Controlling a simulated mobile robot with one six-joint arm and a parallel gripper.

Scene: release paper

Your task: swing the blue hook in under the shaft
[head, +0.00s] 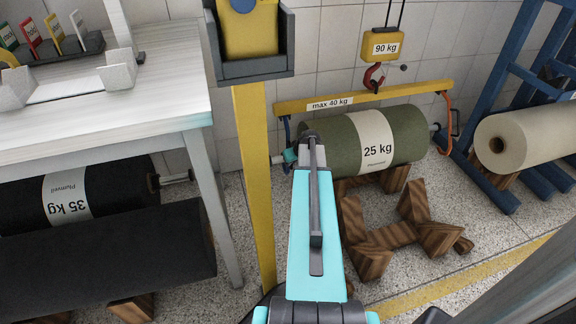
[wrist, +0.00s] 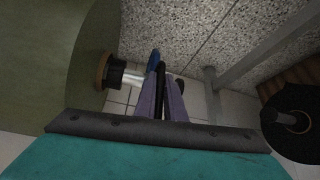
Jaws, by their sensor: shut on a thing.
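The green roll (head: 341,137) marked 25 kg lies on wooden blocks. Its shaft (head: 277,160) sticks out at the left end and shows bright beside a dark collar in the wrist view (wrist: 134,78). The blue hook (head: 287,127) hangs from the left end of the yellow beam (head: 365,95). My gripper (wrist: 162,105) is shut on the blue hook close to the shaft end; a bit of blue (wrist: 153,60) shows past the fingers. The fingers hide most of the hook, so I cannot tell whether it is under the shaft.
An orange hook (head: 447,108) hangs at the beam's right end. A crane hook (head: 373,78) is above the beam. A yellow post (head: 256,190) and a white table (head: 110,120) stand left, with dark rolls (head: 110,262) below. A blue rack (head: 492,110) holds a beige roll (head: 530,135) at right.

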